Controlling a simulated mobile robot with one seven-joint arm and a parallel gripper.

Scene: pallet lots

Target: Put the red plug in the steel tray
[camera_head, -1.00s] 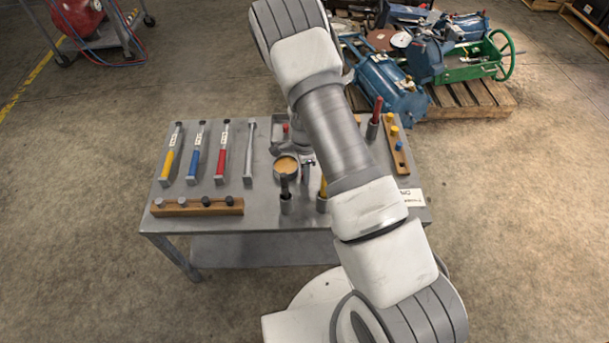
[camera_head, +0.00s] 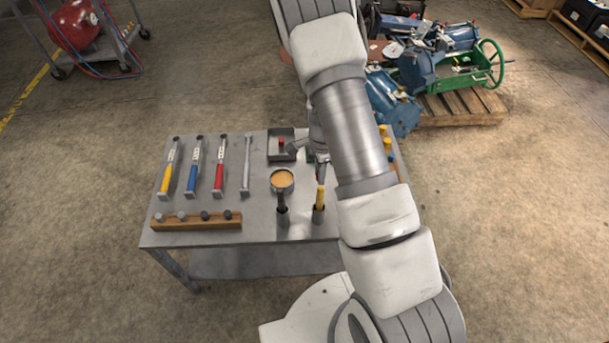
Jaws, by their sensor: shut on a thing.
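The steel tray (camera_head: 270,157) is a small grey square tray at the back middle of the workbench. A small red piece (camera_head: 281,142) shows inside it; I cannot tell its exact shape. My gripper (camera_head: 320,175) is partly hidden by my arm. It is to the right of the tray and behind the yellow-handled tool. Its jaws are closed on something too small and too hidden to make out. No other red plug can be told in view.
Dark-handled (camera_head: 282,202) and yellow-handled (camera_head: 320,198) tools stand upright in holders. Left are several bar-like tools (camera_head: 193,170) and a wooden rack (camera_head: 190,223). Yellow plugs (camera_head: 388,156) stand on the right, partly behind my arm.

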